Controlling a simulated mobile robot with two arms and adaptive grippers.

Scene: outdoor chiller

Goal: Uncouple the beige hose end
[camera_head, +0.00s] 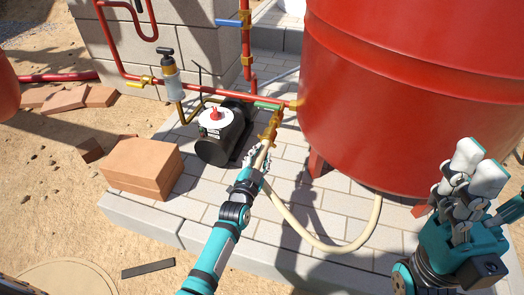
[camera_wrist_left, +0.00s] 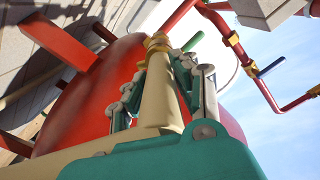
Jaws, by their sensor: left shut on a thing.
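The beige hose (camera_head: 305,233) curves over the paving from the foot of the red tank up to my left gripper (camera_head: 258,158). My left gripper is shut around the beige hose end, just below the brass fitting (camera_head: 270,128) on the red pipe. In the left wrist view the beige hose end (camera_wrist_left: 158,100) lies between the fingers and points at the yellow fitting (camera_wrist_left: 157,42). The two look in line and meeting; the exact joint is hard to make out. My right gripper (camera_head: 478,168) is raised at the right, fingers apart and empty.
The large red tank (camera_head: 410,95) fills the right side. A black pump (camera_head: 222,130) with a white and red top stands left of the fitting. Red pipes (camera_head: 195,90) run behind. Bricks (camera_head: 143,168) lie at the left. Paving in front is clear.

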